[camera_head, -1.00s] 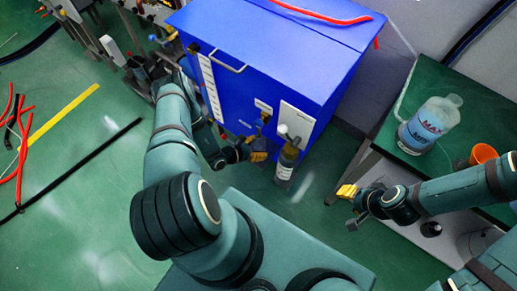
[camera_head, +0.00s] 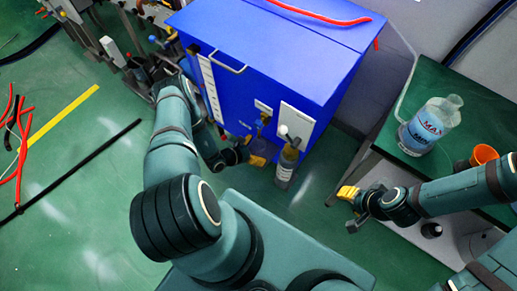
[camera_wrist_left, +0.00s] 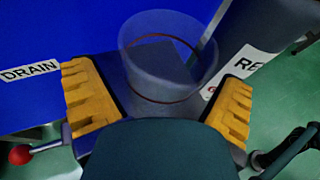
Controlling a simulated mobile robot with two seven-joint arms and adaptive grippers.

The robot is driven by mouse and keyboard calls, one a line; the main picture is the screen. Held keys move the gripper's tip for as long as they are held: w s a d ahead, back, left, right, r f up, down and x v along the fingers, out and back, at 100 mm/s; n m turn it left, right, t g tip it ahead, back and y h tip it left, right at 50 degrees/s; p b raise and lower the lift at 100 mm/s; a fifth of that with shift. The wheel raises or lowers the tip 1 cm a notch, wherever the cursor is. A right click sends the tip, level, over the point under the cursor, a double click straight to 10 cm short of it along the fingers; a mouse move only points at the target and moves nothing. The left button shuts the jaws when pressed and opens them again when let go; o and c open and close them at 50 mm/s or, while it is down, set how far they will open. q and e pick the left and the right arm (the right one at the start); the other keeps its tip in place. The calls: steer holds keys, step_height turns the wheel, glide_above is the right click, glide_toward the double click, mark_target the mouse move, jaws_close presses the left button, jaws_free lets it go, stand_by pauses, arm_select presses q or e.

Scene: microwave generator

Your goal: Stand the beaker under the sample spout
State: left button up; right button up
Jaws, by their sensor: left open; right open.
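The clear beaker (camera_wrist_left: 165,60), with a thin red line around it, shows ahead of my left gripper in the left wrist view. In the head view the beaker (camera_head: 262,150) is a small, faint shape at the front of the blue cabinet. A brass fitting (camera_head: 265,118), probably the spout, is on the cabinet front just above it. My left gripper (camera_wrist_left: 158,90) is open, its yellow fingers apart on either side of the beaker's near side. In the head view it is left of the beaker. My right gripper (camera_head: 348,194) is open and empty near the side bench.
A grey cylinder (camera_head: 287,163) stands close to the right of the beaker; its label is partly hidden in the wrist view. The blue cabinet (camera_head: 270,60) carries a DRAIN label (camera_wrist_left: 30,70). A green bench (camera_head: 440,100) holds a bottle (camera_head: 430,125) and an orange cup (camera_head: 484,155).

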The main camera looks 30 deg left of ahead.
arm_select(q)
steer(key=p+v, duration=0.2)
steer(key=v, duration=1)
steer(key=s+d+r+m+g+h, duration=0.1)
steer(key=s+d+r+m+g, duration=0.2)
steer(key=d+r+m+g, duration=0.35)
steer(key=s+d+r+m+g+h, duration=0.1)
steer(key=s+d+r+m+g, duration=0.15)
steer(key=d+m+g, duration=0.65)
steer(key=w+d+r+m+t+y, duration=0.4)
steer(key=d+r+m, duration=0.3)
steer(key=r+m, duration=0.3)
steer(key=w+m+t, duration=0.1)
steer(key=m, duration=0.2)
steer(key=shift+w+d+r+y, duration=0.25)
steer(key=shift+w+d+y, duration=0.05)
steer(key=shift+w+y, duration=0.1)
steer(key=shift+a+t, duration=0.1)
steer(key=shift+t, duration=0.15)
